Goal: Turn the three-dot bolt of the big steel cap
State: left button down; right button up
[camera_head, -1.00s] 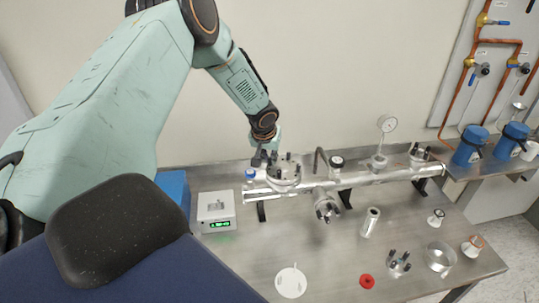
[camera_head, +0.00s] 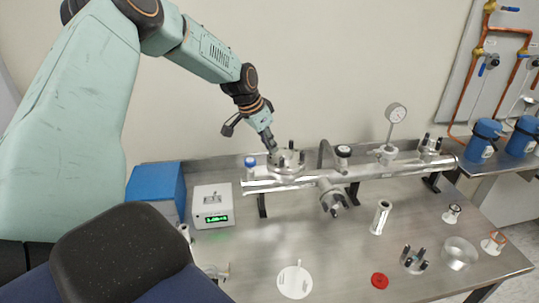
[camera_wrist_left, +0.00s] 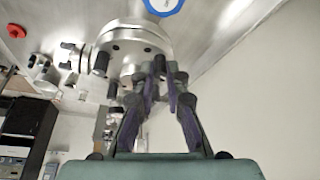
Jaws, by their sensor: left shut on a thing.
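The big steel cap (camera_head: 287,170) is a round flange with dark upright bolts, on top of the left end of the horizontal steel pipe. My left gripper (camera_head: 271,147) comes down on its left rim, tilted from the upper left. In the left wrist view the cap (camera_wrist_left: 127,37) is a shiny disc with bolts around its edge. There my left gripper's fingers (camera_wrist_left: 161,68) are closed together at the rim, shut on a bolt that they mostly hide. The dot marks are too small to read. My right gripper is in neither view.
A white box with a green display (camera_head: 213,208) is further left. A pressure gauge (camera_head: 396,113) rises from the pipe.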

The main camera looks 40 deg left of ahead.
pick_arm(q)
jog(key=m+b, duration=0.1)
jog(key=m+h+b, duration=0.1)
jog(key=m+b, duration=0.1)
jog(key=shift+f+m+g, duration=0.3)
jog(key=shift+f+g, duration=0.05)
jog(key=shift+g, duration=0.05)
jog(key=shift+a+m+h+b, duration=0.1)
jog(key=shift+m+h+b, duration=0.35)
jog(key=shift+m, duration=0.55)
jog(key=shift+m+g+h+b, duration=0.3)
jog(key=shift+m+g, duration=0.2)
jog(key=shift+m, duration=0.3)
jog(key=shift+r+m+g, duration=0.1)
jog(key=shift+m+g, duration=0.2)
jog(key=shift+m, duration=0.7)
jog(key=m+g, duration=0.1)
jog(key=m, duration=0.1)
jog(key=shift+w+m+h, duration=0.15)
jog(key=shift+m+h, duration=0.1)
jog(key=shift+m, duration=0.05)
jog(key=shift+w+a+r+m+g+p, duration=0.1)
jog(key=shift+m+g+p, duration=0.15)
jog(key=shift+m+p, duration=0.3)
jog(key=shift+a+m+g+p, duration=0.1)
jog(key=shift+m+g+p, duration=0.2)
jog(key=shift+m, duration=0.35)
jog(key=shift+d+m+p, duration=0.1)
jog(key=shift+m+p, duration=0.25)
jog(key=shift+m, duration=0.35)
